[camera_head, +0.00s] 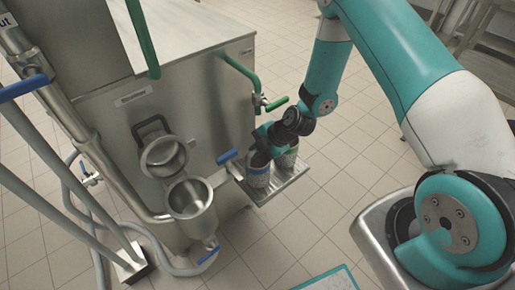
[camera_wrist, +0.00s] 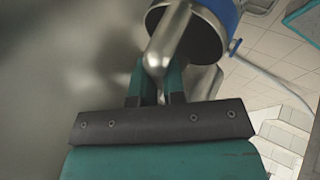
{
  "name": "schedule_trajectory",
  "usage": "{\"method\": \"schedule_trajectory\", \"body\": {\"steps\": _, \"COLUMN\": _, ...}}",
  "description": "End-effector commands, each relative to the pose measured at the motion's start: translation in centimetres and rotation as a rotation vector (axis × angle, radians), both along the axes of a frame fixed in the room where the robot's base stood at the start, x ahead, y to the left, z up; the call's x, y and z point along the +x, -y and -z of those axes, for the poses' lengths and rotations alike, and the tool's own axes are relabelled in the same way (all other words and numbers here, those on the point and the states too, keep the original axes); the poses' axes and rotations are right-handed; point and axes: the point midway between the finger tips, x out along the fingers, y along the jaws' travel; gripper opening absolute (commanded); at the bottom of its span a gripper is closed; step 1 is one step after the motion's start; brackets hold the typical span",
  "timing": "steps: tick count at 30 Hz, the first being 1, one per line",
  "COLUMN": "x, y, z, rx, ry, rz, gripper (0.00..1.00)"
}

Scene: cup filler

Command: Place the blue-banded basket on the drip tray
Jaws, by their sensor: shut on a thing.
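The steel machine (camera_head: 195,95) stands close behind the tray. A steel pot (camera_head: 190,197) is at the left, with hoses on the floor. The tiled floor right of the tray is clear.

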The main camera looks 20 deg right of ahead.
Motion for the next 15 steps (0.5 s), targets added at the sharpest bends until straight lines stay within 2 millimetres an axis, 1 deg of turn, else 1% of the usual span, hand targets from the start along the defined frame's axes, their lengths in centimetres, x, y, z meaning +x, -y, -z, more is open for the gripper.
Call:
{"method": "schedule_trajectory", "body": {"steps": 1, "x": 0.00, "y": -0.01, "z": -0.02, "rx": 0.000, "ry": 0.000, "rz": 0.000, "gripper": 0.00}}
{"method": "schedule_trajectory", "body": {"steps": 2, "x": -0.02, "y": 0.01, "z": 0.02, "rx": 0.000, "ry": -0.001, "rz": 0.000, "gripper": 0.18}}
{"method": "schedule_trajectory", "body": {"steps": 3, "x": -0.04, "y": 0.02, "z": 0.01, "rx": 0.000, "ry": -0.001, "rz": 0.000, "gripper": 0.27}}
{"method": "schedule_trajectory", "body": {"steps": 4, "x": -0.04, "y": 0.02, "z": 0.01, "rx": 0.000, "ry": -0.001, "rz": 0.000, "gripper": 0.34}}
{"method": "schedule_trajectory", "body": {"steps": 5, "x": -0.04, "y": 0.02, "z": 0.01, "rx": 0.000, "ry": -0.001, "rz": 0.000, "gripper": 0.36}}
{"method": "schedule_trajectory", "body": {"steps": 12, "x": -0.05, "y": 0.04, "z": -0.04, "rx": 0.000, "ry": -0.001, "rz": 0.000, "gripper": 0.36}}
{"method": "schedule_trajectory", "body": {"steps": 15, "x": -0.22, "y": 0.31, "z": -0.47, "rx": 0.000, "ry": -0.001, "rz": 0.001, "gripper": 0.36}}
